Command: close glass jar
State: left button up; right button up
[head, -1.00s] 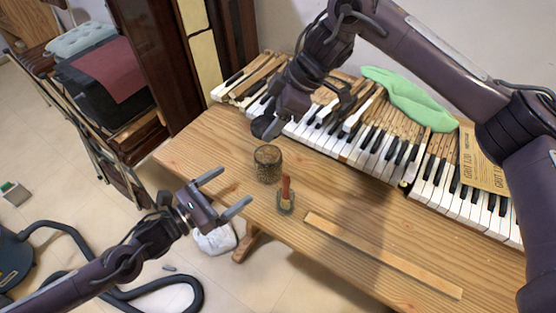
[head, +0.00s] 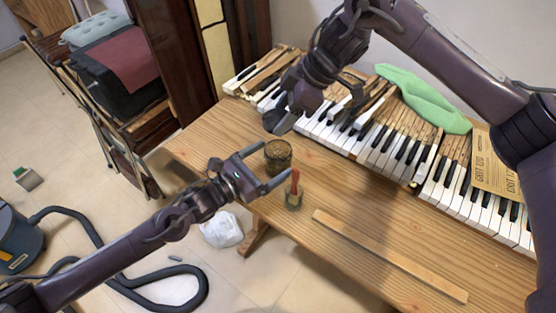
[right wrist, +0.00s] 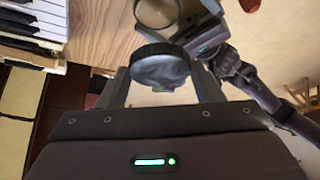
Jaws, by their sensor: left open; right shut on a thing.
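The glass jar (head: 278,157) stands upright and open on the wooden table. It also shows at the top of the right wrist view (right wrist: 158,12). My left gripper (head: 275,161) is open, its fingers pointing at the jar with the tips at its near side; I cannot tell whether they touch it. Its arm also shows in the right wrist view. My right gripper (head: 279,122) is above and behind the jar in the head view. It is shut on a dark round lid (right wrist: 160,66), seen between its fingers in the right wrist view and apart from the jar.
A wooden strip (head: 390,256) lies on the table (head: 340,200). Piano keys (head: 385,150), a green cloth (head: 425,103) and sandpaper (head: 492,165) lie behind.

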pick_arm(q)
jog(key=shift+x, duration=1.4)
jog(key=c, duration=1.5)
jog(key=shift+o, duration=0.2)
pick_arm(e)
send_over(275, 148)
jog(key=d, duration=0.2)
jog(key=shift+s+f, duration=0.1)
jog(key=shift+f, duration=2.4)
jog(key=shift+f, duration=0.1)
jog(key=shift+f, duration=0.75)
jog(key=shift+f, duration=0.6)
